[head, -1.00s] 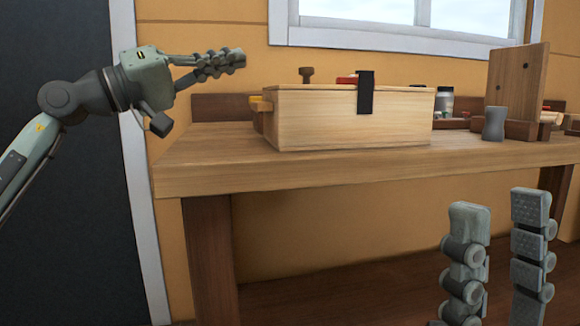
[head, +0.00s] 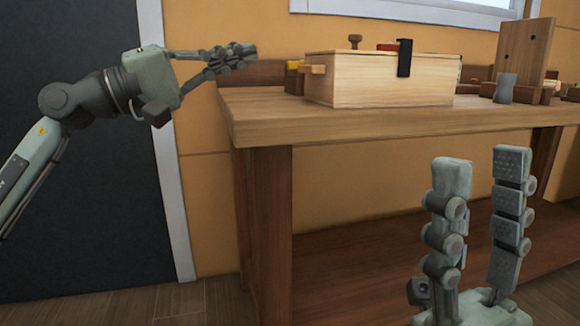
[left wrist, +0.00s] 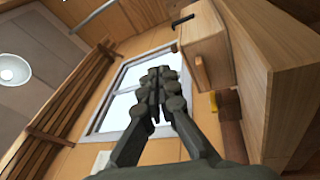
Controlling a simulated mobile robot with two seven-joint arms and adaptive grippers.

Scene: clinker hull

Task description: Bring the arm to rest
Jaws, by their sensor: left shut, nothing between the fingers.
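My left gripper (head: 246,52) is at the upper left of the head view, raised beside the left end of the bench and pointing right. Its fingers are together with nothing between them. In the left wrist view the same closed fingers (left wrist: 154,90) show in front of the window. My right gripper (head: 482,165) stands at the lower right of the head view, fingers pointing up. Its two fingers are apart with an empty gap between them. It is in front of the bench.
A wooden workbench (head: 420,125) spans the right side, with a lower shelf (head: 370,245). On it stand a wooden box (head: 350,82) with a black strap (head: 404,57), a grey block (head: 505,88) and an upright wooden board (head: 524,50). The floor (head: 190,303) at left looks clear.

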